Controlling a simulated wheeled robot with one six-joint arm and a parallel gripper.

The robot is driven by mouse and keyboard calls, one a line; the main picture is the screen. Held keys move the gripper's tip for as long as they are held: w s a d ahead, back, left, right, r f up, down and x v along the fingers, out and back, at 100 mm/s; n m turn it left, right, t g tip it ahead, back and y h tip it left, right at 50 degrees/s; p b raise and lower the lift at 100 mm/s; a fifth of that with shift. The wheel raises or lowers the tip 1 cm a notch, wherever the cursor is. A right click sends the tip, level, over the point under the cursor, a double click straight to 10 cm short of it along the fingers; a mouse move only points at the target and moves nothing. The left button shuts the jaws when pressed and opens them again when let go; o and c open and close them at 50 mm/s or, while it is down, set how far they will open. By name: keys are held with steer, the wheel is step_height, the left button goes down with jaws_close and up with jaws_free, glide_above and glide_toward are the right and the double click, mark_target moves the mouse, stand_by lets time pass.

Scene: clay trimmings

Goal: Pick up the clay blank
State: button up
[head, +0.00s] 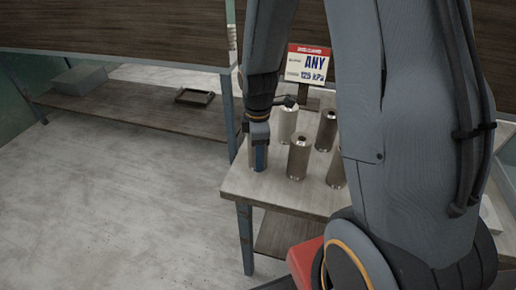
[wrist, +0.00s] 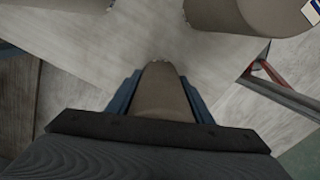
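Several grey-brown cylindrical clay blanks stand upright on a wooden table (head: 235,185) in the head view. My gripper (head: 260,150) points down at the table's left side, with its blue fingers around one clay blank (head: 251,157). In the wrist view, that blank (wrist: 160,92) sits between the two blue fingers (wrist: 160,100), which appear to press against both its sides. The gripper looks shut on it. The blank appears upright at table level; I cannot tell whether its base touches the table.
Other blanks stand close by: one front centre (head: 298,158), one behind (head: 287,124), one right (head: 326,131), and one partly hidden by my arm (head: 336,173). A sign (head: 308,65) stands at the back. A shelf with a dark tray (head: 194,97) is left; the floor between is clear.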

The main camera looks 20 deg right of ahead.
steer(key=c, duration=0.7)
steer(key=shift+c, duration=0.2)
steer(key=shift+r, duration=0.15)
